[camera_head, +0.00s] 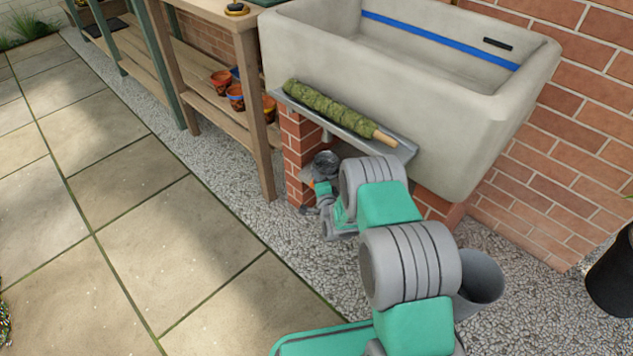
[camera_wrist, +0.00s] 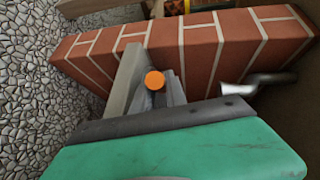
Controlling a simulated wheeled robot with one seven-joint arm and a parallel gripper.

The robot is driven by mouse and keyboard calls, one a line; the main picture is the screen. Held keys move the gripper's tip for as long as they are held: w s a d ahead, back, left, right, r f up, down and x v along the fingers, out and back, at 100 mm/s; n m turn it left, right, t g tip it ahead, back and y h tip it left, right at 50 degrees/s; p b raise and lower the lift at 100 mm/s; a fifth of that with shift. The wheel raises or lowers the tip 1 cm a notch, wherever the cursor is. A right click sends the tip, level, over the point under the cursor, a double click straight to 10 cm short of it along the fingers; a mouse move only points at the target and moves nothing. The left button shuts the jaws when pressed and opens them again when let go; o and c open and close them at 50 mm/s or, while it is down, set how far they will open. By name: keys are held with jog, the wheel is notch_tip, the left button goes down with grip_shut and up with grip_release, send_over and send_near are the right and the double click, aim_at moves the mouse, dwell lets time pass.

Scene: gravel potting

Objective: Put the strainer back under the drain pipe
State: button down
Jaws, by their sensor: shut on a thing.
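My gripper (camera_head: 317,197) is low under the sink, beside the left brick pier. In the wrist view, its grey fingers (camera_wrist: 153,92) are closed around an orange-ended handle (camera_wrist: 155,80). The handle appears to belong to the strainer; a dark grey round bowl (camera_head: 326,160) shows just beyond the gripper in the head view. The bowl is hidden in the wrist view.
The brick pier (camera_head: 296,150) is close to my gripper and fills the top of the wrist view (camera_wrist: 200,45). The stone sink (camera_head: 400,100) and a grey ledge (camera_head: 400,145) with a mossy pole (camera_head: 325,105) overhang. A grey bucket (camera_head: 482,275) stands on gravel at right.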

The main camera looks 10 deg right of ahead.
jog(key=shift+w+r, duration=0.1)
jog(key=shift+f, duration=0.25)
jog(key=c, duration=1.3)
grip_release()
jog(key=shift+c, duration=0.2)
jog(key=shift+r+p, duration=0.3)
jog(key=a+p+v, duration=0.1)
jog(key=p+v, duration=0.1)
jog(key=v, duration=1)
jog(key=shift+d, duration=0.45)
